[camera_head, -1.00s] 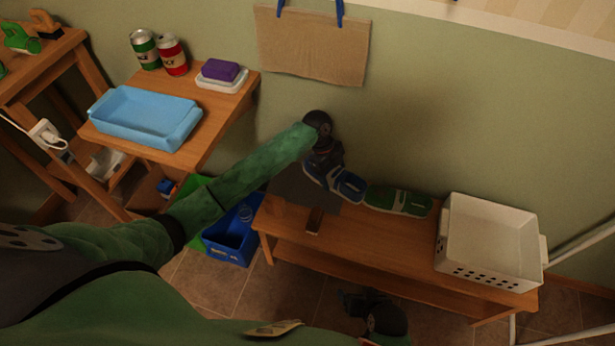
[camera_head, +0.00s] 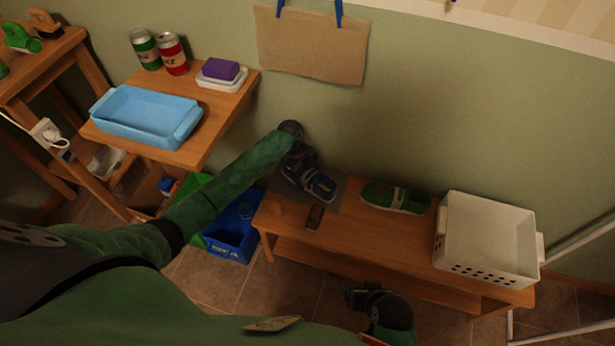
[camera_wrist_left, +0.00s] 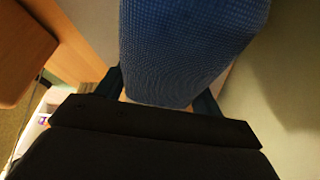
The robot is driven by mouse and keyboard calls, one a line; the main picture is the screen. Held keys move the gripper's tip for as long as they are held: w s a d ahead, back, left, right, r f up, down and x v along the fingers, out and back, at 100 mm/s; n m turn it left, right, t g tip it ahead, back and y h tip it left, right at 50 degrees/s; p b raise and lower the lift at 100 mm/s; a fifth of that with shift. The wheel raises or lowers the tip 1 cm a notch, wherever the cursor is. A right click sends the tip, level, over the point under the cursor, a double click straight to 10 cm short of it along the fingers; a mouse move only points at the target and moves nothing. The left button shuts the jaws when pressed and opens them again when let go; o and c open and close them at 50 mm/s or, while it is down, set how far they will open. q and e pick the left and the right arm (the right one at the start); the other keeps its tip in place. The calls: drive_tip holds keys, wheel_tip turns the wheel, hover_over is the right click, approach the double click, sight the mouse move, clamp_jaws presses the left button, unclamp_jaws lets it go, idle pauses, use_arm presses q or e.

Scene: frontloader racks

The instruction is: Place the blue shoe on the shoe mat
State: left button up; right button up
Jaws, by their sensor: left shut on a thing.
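The blue shoe (camera_head: 318,185), with a pale strap and sole edge, is over the dark grey shoe mat (camera_head: 341,187) at the left end of the wooden bench. My left gripper (camera_head: 298,168) is shut on its rear end; I cannot tell whether the sole touches the mat. In the left wrist view the shoe's blue fabric (camera_wrist_left: 185,50) sits between the two fingers (camera_wrist_left: 160,95). My right gripper (camera_head: 358,298) hangs low in front of the bench, and its jaws are unclear.
A small dark brown object (camera_head: 314,217) lies in front of the mat. A blue crate (camera_head: 232,240) is on the floor to the left.

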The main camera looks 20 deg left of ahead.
use_arm(q)
drive_tip(key=shift+f, duration=0.25)
drive_tip(key=o, duration=0.9)
drive_tip(key=shift+o, duration=1)
